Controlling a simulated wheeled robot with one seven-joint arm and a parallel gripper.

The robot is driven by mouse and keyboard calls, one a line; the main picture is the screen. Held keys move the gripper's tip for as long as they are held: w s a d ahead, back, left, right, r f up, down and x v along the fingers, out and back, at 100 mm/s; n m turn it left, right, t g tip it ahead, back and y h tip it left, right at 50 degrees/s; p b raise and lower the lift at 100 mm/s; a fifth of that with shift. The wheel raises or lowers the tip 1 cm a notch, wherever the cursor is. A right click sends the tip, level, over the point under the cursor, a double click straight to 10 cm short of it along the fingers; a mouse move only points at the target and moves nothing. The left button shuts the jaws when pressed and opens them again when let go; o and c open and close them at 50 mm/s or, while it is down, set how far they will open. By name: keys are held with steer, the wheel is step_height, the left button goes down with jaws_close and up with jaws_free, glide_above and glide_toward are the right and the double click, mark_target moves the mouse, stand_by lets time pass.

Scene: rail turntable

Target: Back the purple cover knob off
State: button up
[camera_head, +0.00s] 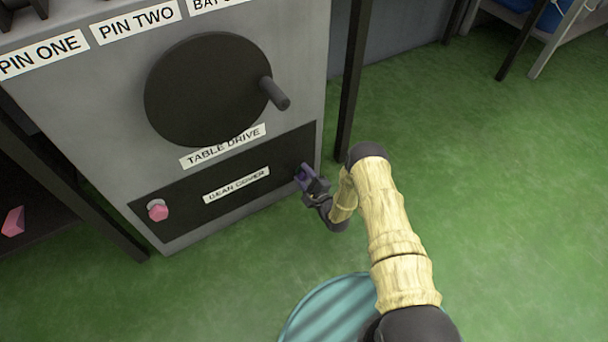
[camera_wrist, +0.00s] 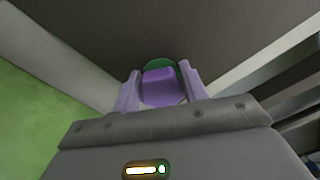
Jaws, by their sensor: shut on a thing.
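The purple cover knob (camera_wrist: 160,88) sits between my gripper's two fingers in the wrist view, with a green round part behind it against the dark panel. My gripper (camera_head: 307,180) is shut on the knob at the right end of the dark cover panel (camera_head: 180,222) labelled for the beam cover. In the head view the knob is mostly hidden by my gripper. In the wrist view my gripper (camera_wrist: 160,93) has a lilac finger on each side of the knob. How far the knob is turned cannot be told.
A pink knob (camera_head: 157,210) is at the panel's left end. Above the panel is a black disc (camera_head: 205,90) with a protruding handle (camera_head: 275,94), labelled TABLE DRIVE. A dark post (camera_head: 352,80) stands just right of the cabinet. Green floor (camera_head: 510,200) is open to the right.

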steer(key=n+p, duration=0.1)
steer(key=n, duration=0.2)
steer(key=n+p, duration=0.1)
steer(key=n, duration=0.2)
steer(key=shift+f+n+p, duration=0.2)
steer(key=shift+n+p, duration=0.1)
steer(key=shift+n, duration=0.1)
steer(key=n, duration=0.2)
steer(key=n+p, duration=0.1)
steer(key=n, duration=0.1)
steer(key=n+p, duration=0.1)
steer(key=n, duration=0.1)
steer(key=shift+f, duration=0.25)
steer(key=n+p, duration=0.1)
steer(key=n, duration=0.3)
steer(key=shift+d+f+n, duration=0.1)
steer(key=shift+d+n, duration=0.05)
steer(key=shift+n, duration=0.25)
steer(key=n, duration=0.2)
steer(key=n+p, duration=0.1)
steer(key=n, duration=0.1)
steer(key=shift+w+d+f+n, duration=0.1)
steer(key=shift+d+n, duration=0.05)
steer(key=shift+n, duration=0.15)
steer(key=o, duration=0.9)
steer(key=shift+o, duration=0.2)
